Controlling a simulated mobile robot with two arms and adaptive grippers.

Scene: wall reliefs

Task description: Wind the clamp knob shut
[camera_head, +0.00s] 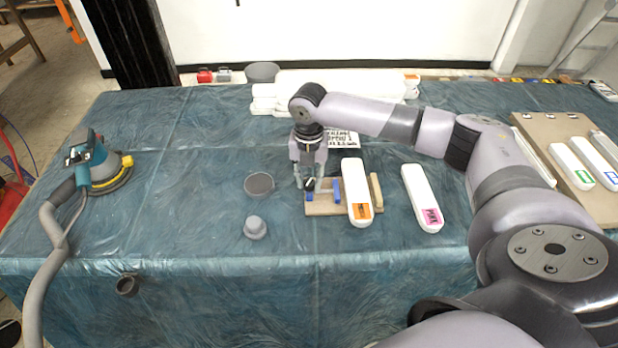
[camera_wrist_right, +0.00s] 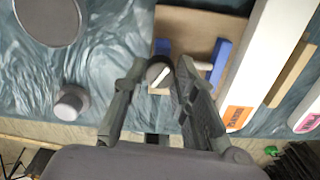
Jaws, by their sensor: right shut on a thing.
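The clamp is a wooden base (camera_head: 322,209) with blue jaws (camera_head: 337,190) on the table. Its dark round knob (camera_wrist_right: 158,74) carries a white bar and shows between the fingers in the right wrist view. My right gripper (camera_head: 307,182) points down at the left end of the clamp and is shut on the knob. A white piece with an orange label (camera_head: 356,180) lies across the clamp base, between the right blue jaw and a wooden block (camera_head: 376,190). I cannot tell whether the jaw touches it. My left gripper is not in view.
A white piece with a pink label (camera_head: 420,192) lies to the right. A dark disc (camera_head: 259,184) and a grey knob-like piece (camera_head: 255,228) lie to the left. A sander (camera_head: 97,165) with a hose stands far left. White pieces are stacked behind my right arm.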

